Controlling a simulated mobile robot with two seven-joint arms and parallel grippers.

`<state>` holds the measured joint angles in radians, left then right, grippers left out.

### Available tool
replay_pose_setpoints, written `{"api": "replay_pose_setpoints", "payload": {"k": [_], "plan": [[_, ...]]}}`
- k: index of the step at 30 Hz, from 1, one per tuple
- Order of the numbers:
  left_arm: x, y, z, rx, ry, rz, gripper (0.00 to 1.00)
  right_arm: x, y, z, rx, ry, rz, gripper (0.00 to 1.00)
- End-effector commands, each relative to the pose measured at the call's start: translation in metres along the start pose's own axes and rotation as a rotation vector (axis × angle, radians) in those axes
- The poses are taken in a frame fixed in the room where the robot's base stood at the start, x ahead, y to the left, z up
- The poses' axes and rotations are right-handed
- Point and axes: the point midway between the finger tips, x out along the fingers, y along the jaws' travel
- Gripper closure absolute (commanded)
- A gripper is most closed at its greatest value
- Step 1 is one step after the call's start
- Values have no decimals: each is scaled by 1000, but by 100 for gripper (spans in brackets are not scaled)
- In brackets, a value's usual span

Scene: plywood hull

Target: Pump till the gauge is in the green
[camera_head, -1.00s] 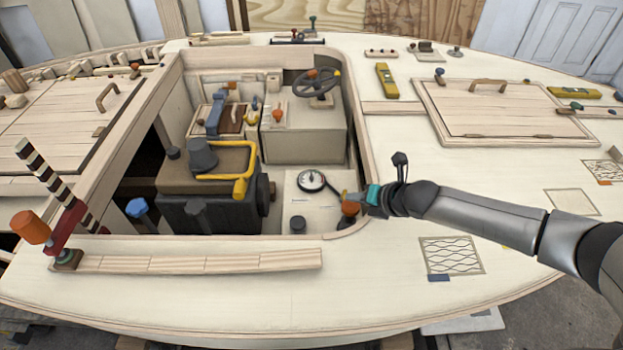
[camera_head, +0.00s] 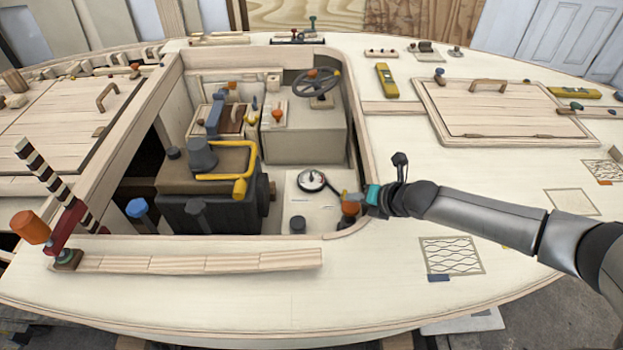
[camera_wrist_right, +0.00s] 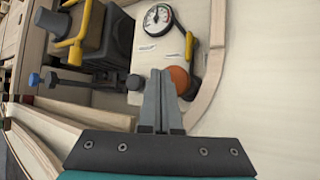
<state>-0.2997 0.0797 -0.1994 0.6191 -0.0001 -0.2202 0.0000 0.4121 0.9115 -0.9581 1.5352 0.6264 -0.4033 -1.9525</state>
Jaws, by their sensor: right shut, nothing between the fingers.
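A round white gauge (camera_head: 311,180) with a black rim lies on a pale panel in the cockpit well. It also shows in the wrist view (camera_wrist_right: 158,19), with coloured marks on its dial; the exact needle reading is too small to tell. An orange knob (camera_head: 350,208), which looks like the pump's handle, stands near the well's right front corner. My right gripper (camera_head: 359,197) is shut and empty at this knob. In the wrist view its fingers (camera_wrist_right: 161,75) lie beside the orange knob (camera_wrist_right: 182,80), which is outside them; contact is unclear. My left gripper is not in view.
The well's wooden rim (camera_head: 353,228) curves close to my right gripper. A dark engine block (camera_head: 210,212) with a yellow handle (camera_head: 245,172) is to the left. A black cap (camera_head: 298,224) sits in front of the gauge. The right deck is mostly flat.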

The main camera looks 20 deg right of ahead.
Motion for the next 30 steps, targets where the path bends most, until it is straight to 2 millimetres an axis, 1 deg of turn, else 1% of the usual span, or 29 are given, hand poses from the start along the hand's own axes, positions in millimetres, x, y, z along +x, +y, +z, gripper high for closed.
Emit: {"api": "replay_pose_setpoints", "payload": {"k": [7, 30], "plan": [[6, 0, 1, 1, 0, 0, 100, 6, -5, -5, 0, 1, -1, 100], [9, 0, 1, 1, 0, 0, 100, 11, -12, -13, 2, 12, -13, 100]]}}
